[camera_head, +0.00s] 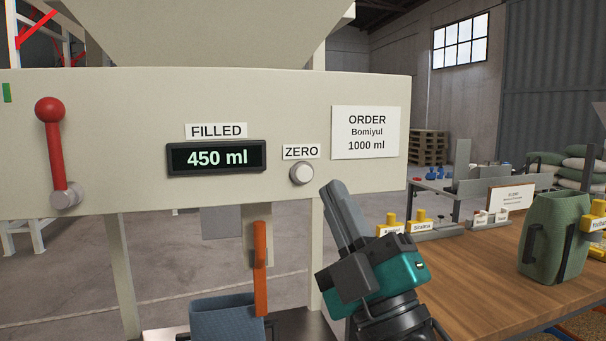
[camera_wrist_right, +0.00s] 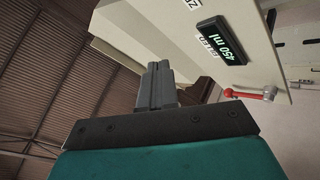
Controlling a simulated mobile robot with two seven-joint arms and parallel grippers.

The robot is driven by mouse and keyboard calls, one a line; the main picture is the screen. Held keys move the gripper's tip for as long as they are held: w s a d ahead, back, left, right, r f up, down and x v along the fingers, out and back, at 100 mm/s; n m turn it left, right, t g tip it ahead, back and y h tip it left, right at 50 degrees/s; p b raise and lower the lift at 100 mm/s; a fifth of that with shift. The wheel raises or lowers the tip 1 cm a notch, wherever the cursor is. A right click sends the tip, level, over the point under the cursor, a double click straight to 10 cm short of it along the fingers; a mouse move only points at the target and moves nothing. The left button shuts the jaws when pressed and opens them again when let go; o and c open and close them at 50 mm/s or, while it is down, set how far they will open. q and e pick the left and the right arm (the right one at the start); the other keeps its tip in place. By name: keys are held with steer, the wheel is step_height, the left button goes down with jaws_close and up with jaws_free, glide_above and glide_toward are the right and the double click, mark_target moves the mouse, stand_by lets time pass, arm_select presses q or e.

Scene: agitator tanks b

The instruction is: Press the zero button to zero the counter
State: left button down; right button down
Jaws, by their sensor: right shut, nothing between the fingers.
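The zero button (camera_head: 302,173) is a round light-grey knob on the beige panel (camera_head: 95,120), below the ZERO label (camera_head: 301,152). The counter display (camera_head: 216,158) left of it reads 450 ml. My right gripper (camera_head: 332,187) is shut and empty, its fingertips pointing up, just right of and slightly below the button in the head view. Whether it touches the panel I cannot tell. In the right wrist view the shut fingers (camera_wrist_right: 159,68) stand in front of the panel's edge, and the display (camera_wrist_right: 222,42) shows beyond them; the button is not visible there. My left gripper is not in view.
A red lever (camera_head: 52,145) is at the panel's left. An order sign (camera_head: 366,133) reads 1000 ml. A blue container (camera_head: 225,318) and an orange upright bar (camera_head: 260,268) are below. A wooden table (camera_head: 480,290) with a green jug (camera_head: 553,235) is at right.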

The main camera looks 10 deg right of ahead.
mark_target(304, 173)
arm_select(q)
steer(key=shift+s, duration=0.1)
arm_select(e)
steer(key=shift+w, duration=0.1)
arm_select(q)
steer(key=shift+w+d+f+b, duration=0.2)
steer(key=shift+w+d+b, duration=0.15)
steer(key=shift+b, duration=0.4)
arm_select(e)
steer(key=shift+w+a, duration=0.15)
steer(key=shift+w, duration=4.2)
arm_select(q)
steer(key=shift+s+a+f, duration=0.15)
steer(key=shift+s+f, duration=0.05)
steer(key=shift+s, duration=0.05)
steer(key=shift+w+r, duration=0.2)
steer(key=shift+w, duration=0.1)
arm_select(e)
steer(key=shift+w, duration=0.1)
